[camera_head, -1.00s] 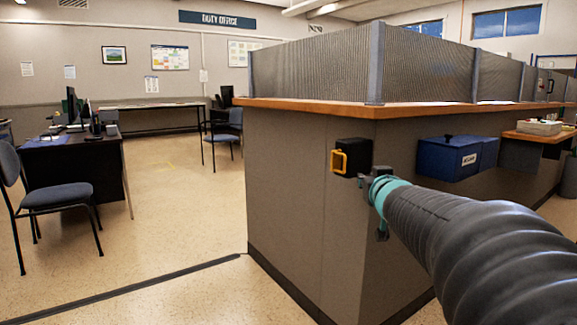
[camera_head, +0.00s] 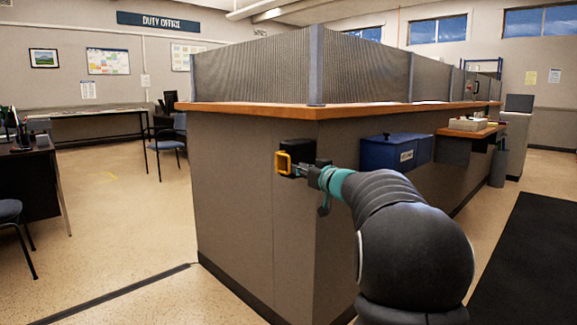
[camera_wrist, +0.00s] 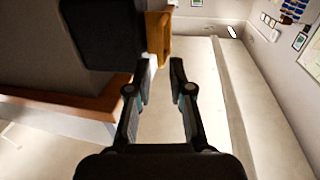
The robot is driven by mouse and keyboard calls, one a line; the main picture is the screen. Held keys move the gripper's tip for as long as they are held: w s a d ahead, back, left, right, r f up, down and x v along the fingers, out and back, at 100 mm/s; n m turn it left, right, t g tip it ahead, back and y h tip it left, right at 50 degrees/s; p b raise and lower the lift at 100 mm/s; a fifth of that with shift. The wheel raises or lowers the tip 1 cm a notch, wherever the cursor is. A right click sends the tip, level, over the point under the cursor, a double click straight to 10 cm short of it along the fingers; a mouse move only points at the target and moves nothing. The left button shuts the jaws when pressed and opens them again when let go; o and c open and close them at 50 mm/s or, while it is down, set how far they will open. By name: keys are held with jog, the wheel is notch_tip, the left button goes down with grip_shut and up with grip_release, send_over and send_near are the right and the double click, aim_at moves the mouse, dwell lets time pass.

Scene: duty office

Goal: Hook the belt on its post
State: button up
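A black belt housing (camera_head: 299,150) is fixed to the grey counter's end wall below the wooden top. A yellow belt end (camera_head: 283,162) sticks out from its left side. My gripper (camera_head: 300,170) is at the housing, close to the yellow end. In the wrist view my gripper (camera_wrist: 163,68) has its two fingers apart, with nothing held. There the yellow end (camera_wrist: 158,36) is just past the fingertips, nearer the left one, and the black housing (camera_wrist: 100,32) is at the upper left. Whether a finger touches the yellow end I cannot tell. No post is clearly visible.
The counter (camera_head: 235,185) with its wooden top (camera_head: 250,109) and ribbed screen is close ahead. A blue box (camera_head: 385,153) is mounted on its right side. A desk (camera_head: 35,180) and chairs are at the left. Floor at the left is open; a dark mat (camera_head: 535,255) lies right.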

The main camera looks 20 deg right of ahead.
aim_at(289, 170)
jog(key=w, duration=0.4)
jog(key=w+a, duration=0.1)
jog(key=w, duration=0.1)
jog(key=shift+w, duration=0.25)
grip_shut()
